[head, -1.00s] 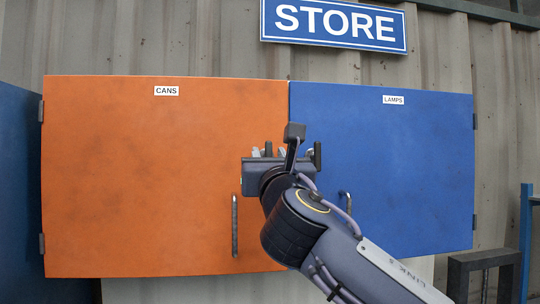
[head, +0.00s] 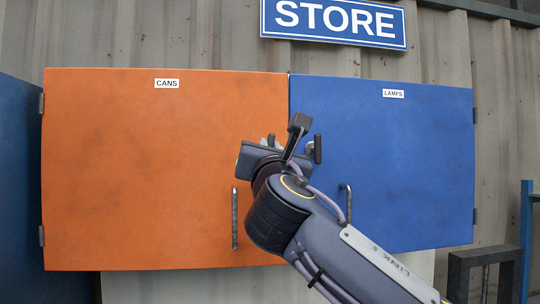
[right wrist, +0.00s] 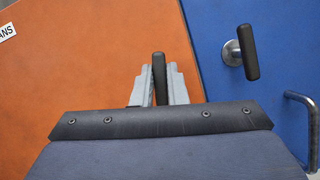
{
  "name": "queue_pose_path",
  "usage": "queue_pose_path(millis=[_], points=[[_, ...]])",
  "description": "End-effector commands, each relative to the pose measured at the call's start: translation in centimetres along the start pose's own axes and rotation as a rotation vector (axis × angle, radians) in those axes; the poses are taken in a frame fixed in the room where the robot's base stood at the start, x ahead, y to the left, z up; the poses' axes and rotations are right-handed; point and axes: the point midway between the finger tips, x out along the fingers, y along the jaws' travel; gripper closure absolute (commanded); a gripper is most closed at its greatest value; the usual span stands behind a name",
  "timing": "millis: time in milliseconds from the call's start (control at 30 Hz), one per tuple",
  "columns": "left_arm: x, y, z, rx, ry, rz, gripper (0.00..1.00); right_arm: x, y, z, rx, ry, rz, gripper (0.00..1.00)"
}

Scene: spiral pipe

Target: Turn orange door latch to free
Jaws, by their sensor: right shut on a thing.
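The orange door (head: 140,170), labelled CANS, is closed beside the blue door. Its latch is a dark handle, seen between my right gripper's fingers in the right wrist view (right wrist: 159,75). My right gripper (right wrist: 159,85) is shut on this latch with its two grey fingers. In the head view the gripper (head: 268,141) is at the orange door's upper right edge, tilted clockwise, and mostly hides the latch. In the wrist view the latch lines up with the fingers and is at a slight angle to the door seam. My left gripper is not in view.
The blue door (head: 410,170), labelled LAMPS, has its own dark latch (head: 317,148) just right of my gripper. Metal pull handles stand on the orange door (head: 235,219) and the blue door (head: 348,204). A STORE sign (head: 334,22) hangs above.

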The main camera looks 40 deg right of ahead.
Motion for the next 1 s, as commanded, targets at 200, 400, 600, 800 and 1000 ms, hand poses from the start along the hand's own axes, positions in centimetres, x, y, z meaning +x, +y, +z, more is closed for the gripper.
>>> queue_pose_path(millis=[200, 400, 600, 800, 1000], points=[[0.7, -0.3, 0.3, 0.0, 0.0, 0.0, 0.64, 0.0, 0.0, -0.1, 0.188, 0.001, -0.08, 1.0], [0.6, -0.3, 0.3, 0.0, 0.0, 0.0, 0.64, 0.1, 0.1, 0.0, 0.364, 0.001, -0.152, 1.0], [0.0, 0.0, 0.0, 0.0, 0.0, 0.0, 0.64, 0.1, 0.1, 0.1, 0.539, 0.001, -0.224, 1.0], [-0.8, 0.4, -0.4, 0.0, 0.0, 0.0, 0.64, 0.1, 0.1, 0.2, 0.715, 0.002, -0.297, 1.0], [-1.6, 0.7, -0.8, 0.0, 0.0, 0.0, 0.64, 0.1, 0.1, 0.2, 0.889, 0.002, -0.369, 1.0]])
